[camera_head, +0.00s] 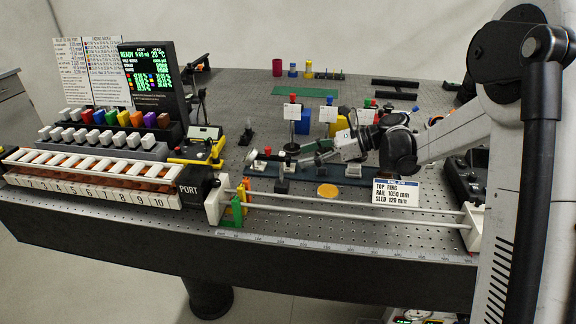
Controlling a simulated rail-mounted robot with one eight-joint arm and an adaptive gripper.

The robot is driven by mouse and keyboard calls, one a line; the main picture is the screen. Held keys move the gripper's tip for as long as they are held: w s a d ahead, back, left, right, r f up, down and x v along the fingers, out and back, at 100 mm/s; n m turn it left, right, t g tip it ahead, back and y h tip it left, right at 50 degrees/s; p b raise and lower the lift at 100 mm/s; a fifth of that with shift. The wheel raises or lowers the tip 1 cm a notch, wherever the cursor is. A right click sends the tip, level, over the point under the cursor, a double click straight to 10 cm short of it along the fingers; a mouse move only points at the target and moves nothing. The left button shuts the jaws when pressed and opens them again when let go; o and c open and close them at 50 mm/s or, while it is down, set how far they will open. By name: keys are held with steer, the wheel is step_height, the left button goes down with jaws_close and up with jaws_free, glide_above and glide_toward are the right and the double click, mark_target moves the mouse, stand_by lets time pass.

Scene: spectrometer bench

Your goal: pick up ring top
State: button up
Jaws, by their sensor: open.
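My arm reaches in from the right, and my gripper (312,158) points left and slightly down over the dark blue strip on the bench. It is open, and I see nothing held in it. A white sign (396,192) in front of it reads "TOP RING", "RAIL 1050 mm" and "SLED 120 mm". I cannot clearly make out a ring; any small part close to the fingers is too small to tell or hidden by the gripper. A flat yellow disc (327,190) lies in front of the gripper, apart from it.
Two pale rails (350,208) run along the front edge, with green and yellow pieces (236,205) at their left end. Left stand a numbered rack (95,180), coloured blocks and a dark display (152,80).

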mark_target(289, 158)
steer(key=shift+b+x, duration=0.35)
steer(key=shift+x, duration=2.55)
steer(key=shift+r, duration=0.2)
jaws_close()
